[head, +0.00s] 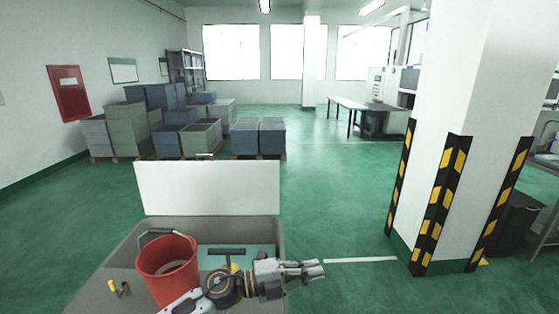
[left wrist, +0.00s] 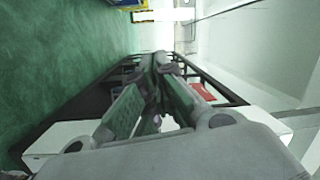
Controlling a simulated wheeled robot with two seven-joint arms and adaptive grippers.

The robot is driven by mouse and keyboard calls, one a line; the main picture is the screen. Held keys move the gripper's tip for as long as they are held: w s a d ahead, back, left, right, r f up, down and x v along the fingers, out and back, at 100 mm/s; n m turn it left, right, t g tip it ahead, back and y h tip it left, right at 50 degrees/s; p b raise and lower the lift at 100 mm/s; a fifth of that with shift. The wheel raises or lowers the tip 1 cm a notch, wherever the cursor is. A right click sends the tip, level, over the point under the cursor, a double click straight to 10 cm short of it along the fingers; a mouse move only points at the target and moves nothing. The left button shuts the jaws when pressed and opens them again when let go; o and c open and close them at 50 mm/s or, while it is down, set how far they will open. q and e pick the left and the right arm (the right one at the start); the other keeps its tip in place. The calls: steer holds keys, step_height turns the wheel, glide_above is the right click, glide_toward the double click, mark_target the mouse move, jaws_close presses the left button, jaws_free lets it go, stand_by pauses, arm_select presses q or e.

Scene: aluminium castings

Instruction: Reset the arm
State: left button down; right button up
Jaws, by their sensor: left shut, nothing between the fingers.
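My left gripper (head: 312,270) is in the head view at the lower middle, in front of the cart and pointing right. Its fingers are together and hold nothing. In the left wrist view the gripper's fingers (left wrist: 160,62) reach away from the camera and meet at their tips. My left arm comes in from the bottom of the head view, passing in front of a red bucket (head: 168,262). My right gripper is in neither view.
The bucket stands on a grey cart top (head: 110,275) with a white upright panel (head: 207,188) behind it. A white pillar (head: 450,130) with yellow-black guards stands at the right. Stacked crates (head: 125,130) are far left. Green floor (head: 330,200) between is clear.

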arm_select(q)
steer(key=w+a+r+n+t, duration=0.2)
steer(key=w+r+n+t, duration=0.15)
steer(key=n+t, duration=0.3)
steer(key=w+a+f+n+t+y, duration=0.1)
steer(key=w+a+n+t+y, duration=0.3)
steer(key=a+n+t+y, duration=0.6)
steer(key=s+a+f+n+g+y, duration=0.4)
steer(key=s+a+f+n+g, duration=0.15)
steer(key=a+f, duration=0.2)
steer(key=s+a+f+n+g+y, duration=0.45)
steer(key=a+f+n, duration=0.2)
steer(key=f, duration=0.25)
steer(key=s+a+f+g, duration=0.2)
steer(key=s+f+g, duration=0.2)
steer(key=s, duration=0.4)
steer(key=s+a+f+g, duration=0.25)
steer(key=s+f, duration=0.25)
steer(key=s, duration=0.3)
steer(key=s+f+g, duration=0.2)
steer(key=s+f, duration=0.1)
steer(key=f, duration=3)
steer(key=s+a+f, duration=0.2)
steer(key=s+f, duration=0.7)
steer(key=s, duration=0.2)
steer(key=s+a+f+g, duration=0.1)
steer(key=s+a+f, duration=0.1)
steer(key=s+f, duration=0.7)
steer(key=shift+s+f, duration=0.25)
steer(key=shift+s, duration=0.65)
